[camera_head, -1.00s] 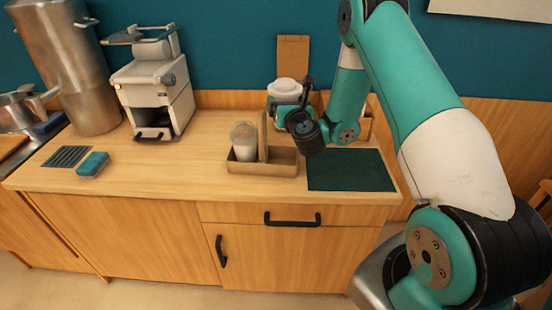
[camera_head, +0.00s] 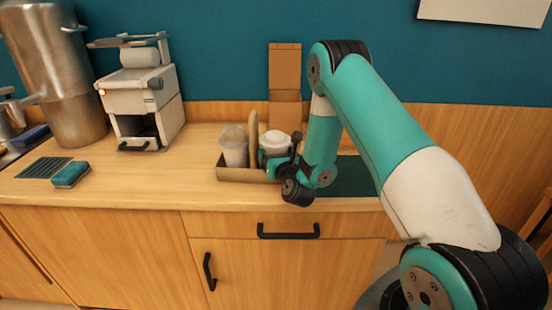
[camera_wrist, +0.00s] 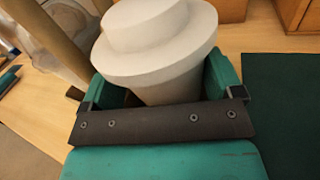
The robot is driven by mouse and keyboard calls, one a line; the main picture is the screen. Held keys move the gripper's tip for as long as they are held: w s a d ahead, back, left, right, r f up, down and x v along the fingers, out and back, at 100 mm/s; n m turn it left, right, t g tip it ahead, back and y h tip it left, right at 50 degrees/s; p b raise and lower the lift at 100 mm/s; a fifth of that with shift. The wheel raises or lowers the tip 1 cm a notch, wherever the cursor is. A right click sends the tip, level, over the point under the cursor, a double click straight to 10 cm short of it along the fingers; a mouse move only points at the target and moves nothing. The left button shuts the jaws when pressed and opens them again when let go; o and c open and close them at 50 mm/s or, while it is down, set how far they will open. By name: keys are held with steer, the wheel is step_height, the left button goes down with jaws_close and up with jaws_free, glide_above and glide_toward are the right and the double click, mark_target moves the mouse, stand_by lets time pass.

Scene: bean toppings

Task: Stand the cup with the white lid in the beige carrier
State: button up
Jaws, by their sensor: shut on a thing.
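The cup with the white lid (camera_head: 274,141) is upright in my gripper (camera_head: 276,160); the lid and cup also fill the middle of the wrist view (camera_wrist: 155,50). My gripper is shut on the cup, with a teal finger on each side of it. The beige carrier (camera_head: 232,174) stands on the counter, with an upright handle (camera_head: 254,136). Another clear cup (camera_head: 234,150) stands in its left side. The held cup is right of the handle, over or in the carrier's right side. My gripper and arm hide its base, so I cannot tell whether it touches the carrier floor.
A dark green mat (camera_head: 350,178) lies right of the carrier. A white machine (camera_head: 142,95) and a metal urn (camera_head: 62,75) stand at the left, with a blue sponge (camera_head: 71,174) in front. The counter between sponge and carrier is clear.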

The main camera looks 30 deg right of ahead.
steer(key=shift+f, duration=0.1)
steer(key=o, duration=0.5)
